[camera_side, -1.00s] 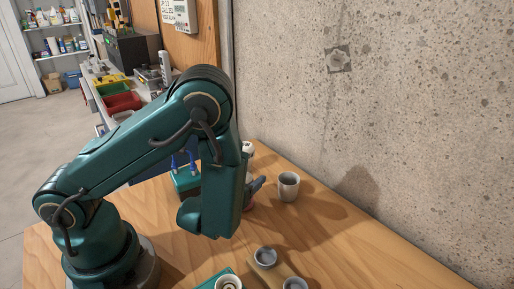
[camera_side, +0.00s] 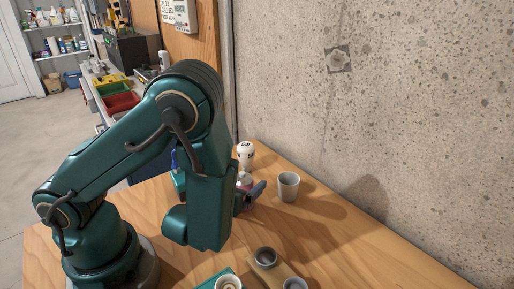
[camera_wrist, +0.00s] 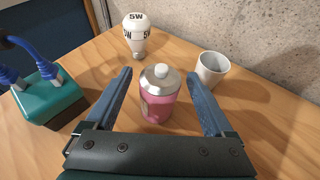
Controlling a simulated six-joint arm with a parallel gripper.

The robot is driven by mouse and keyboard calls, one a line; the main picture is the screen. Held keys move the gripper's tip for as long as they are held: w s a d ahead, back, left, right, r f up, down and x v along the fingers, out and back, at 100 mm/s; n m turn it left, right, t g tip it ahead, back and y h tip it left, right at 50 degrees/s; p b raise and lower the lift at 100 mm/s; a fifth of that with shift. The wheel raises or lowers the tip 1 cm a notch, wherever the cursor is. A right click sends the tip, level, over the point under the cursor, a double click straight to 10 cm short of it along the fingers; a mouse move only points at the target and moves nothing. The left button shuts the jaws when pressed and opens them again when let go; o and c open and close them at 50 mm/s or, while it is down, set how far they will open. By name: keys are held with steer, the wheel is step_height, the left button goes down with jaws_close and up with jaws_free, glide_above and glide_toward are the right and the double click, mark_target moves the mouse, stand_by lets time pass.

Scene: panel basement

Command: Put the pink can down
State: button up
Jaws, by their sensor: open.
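The pink can (camera_wrist: 158,100), with a silver top and a white cap, stands upright on the wooden table. In the side view only its light top (camera_side: 244,178) and a little pink show, mostly hidden behind my arm and gripper. My gripper (camera_wrist: 160,88) is open, with one blue-grey finger on each side of the can. In the wrist view a gap shows between the can and each finger. In the side view my gripper (camera_side: 250,194) is low over the table.
A white bulb marked 5W (camera_wrist: 136,36) stands behind the can. A white cup (camera_wrist: 211,69) is close beyond the right finger. A green box with blue plugs (camera_wrist: 50,97) is at left. Grey cups (camera_side: 265,257) are at the table's front. A concrete wall (camera_side: 400,110) borders the table.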

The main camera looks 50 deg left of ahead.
steer(key=shift+v, duration=2.15)
